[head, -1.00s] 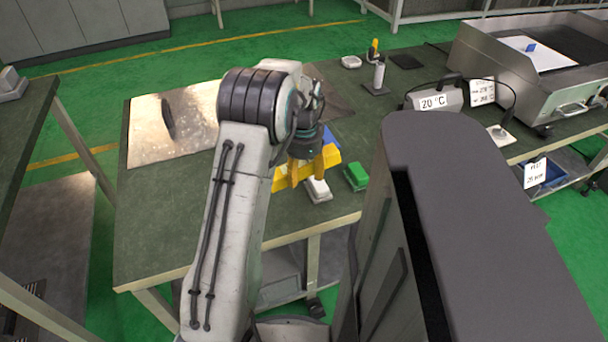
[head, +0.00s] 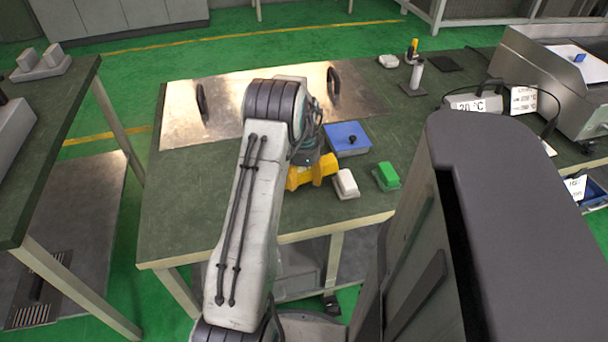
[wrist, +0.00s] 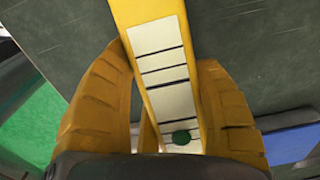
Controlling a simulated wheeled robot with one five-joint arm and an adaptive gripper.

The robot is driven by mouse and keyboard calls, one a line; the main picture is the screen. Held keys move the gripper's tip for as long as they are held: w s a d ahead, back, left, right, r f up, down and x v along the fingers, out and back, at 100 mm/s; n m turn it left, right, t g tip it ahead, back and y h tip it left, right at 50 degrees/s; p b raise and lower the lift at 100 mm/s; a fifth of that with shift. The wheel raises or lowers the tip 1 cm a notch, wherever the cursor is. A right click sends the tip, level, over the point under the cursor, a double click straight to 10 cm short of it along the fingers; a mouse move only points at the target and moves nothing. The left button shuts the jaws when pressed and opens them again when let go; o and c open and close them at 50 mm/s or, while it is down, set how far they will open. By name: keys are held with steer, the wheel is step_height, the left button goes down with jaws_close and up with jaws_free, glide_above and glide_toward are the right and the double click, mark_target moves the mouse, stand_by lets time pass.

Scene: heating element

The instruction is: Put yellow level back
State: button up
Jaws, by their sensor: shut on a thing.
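The yellow level (head: 328,164) is in my gripper (head: 306,176), over the near middle part of the green-grey table (head: 200,220). In the wrist view, the level (wrist: 160,45) is a yellow bar with a white strip, black cross lines and a dark green spot near its lower end. It runs up between the two orange-yellow fingers, which are shut on it. In the head view, my arm hides part of the level, and its colour blends with the fingers. I cannot tell whether the level touches the table.
A white block (head: 345,184) lies just right of the gripper, and a green block (head: 387,176) beyond it. A blue box (head: 347,138) with a dark knob stands behind. A shiny metal plate (head: 225,112) with handles covers the back. The table's left front is clear.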

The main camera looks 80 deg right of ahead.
mark_target(302, 171)
steer(key=shift+f, duration=0.15)
steer(key=o, duration=1.2)
steer(key=shift+o, duration=0.2)
steer(key=shift+w+r+p, duration=0.2)
steer(key=shift+r+p, duration=0.35)
steer(key=shift+r, duration=3.1)
